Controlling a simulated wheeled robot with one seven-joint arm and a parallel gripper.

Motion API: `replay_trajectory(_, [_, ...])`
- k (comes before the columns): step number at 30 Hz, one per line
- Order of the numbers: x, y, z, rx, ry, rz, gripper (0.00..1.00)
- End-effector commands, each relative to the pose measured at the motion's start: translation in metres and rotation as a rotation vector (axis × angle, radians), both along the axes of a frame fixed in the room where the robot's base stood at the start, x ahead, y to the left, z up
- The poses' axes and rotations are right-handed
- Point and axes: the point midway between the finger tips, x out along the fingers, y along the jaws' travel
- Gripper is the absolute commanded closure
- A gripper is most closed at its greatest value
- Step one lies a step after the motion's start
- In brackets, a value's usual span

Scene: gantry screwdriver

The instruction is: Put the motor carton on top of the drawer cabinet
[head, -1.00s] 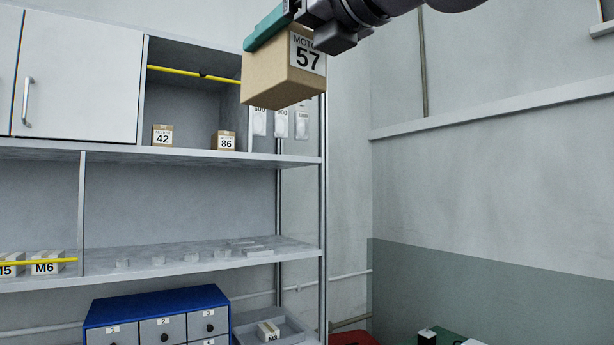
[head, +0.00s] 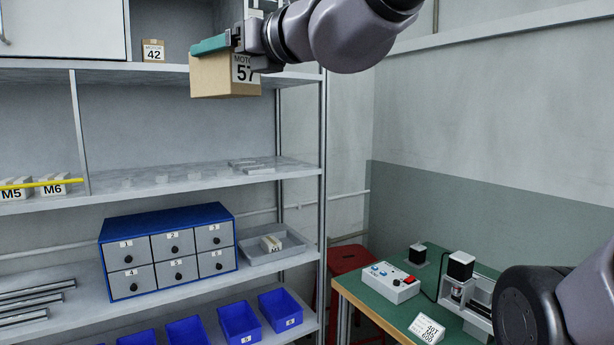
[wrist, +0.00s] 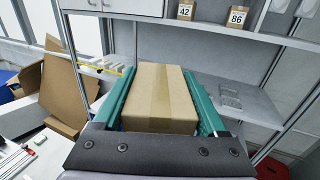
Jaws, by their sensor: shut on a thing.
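The motor carton (head: 224,78) is a brown box with a label reading MOTOR 57. My gripper (head: 232,45) is shut on it and holds it in the air in front of the shelving, around upper shelf height. In the wrist view the carton (wrist: 158,95) sits between the two green jaws, one along each side. The drawer cabinet (head: 168,212) has a blue body and grey numbered drawers with black knobs. It stands on a lower shelf, below the held carton in the head view. The visible part of its blue top is bare.
The middle shelf (head: 215,180) with small flat parts is above the cabinet. A grey tray (head: 290,250) stands right of the cabinet, blue bins (head: 239,320) below. A carton marked 42 (head: 153,51) is on the upper shelf. A green workbench (head: 355,290) stands at right.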

Motion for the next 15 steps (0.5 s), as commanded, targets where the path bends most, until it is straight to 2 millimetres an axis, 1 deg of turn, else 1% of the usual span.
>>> replay_trajectory(1, [0.008,0.001,-0.005,0.003,0.002,0.003,1.00])
replay_trajectory(6, [0.028,0.011,-0.025,0.006,0.006,0.034,1.00])
replay_trajectory(15, [0.042,0.018,-0.041,0.008,0.005,0.061,1.00])
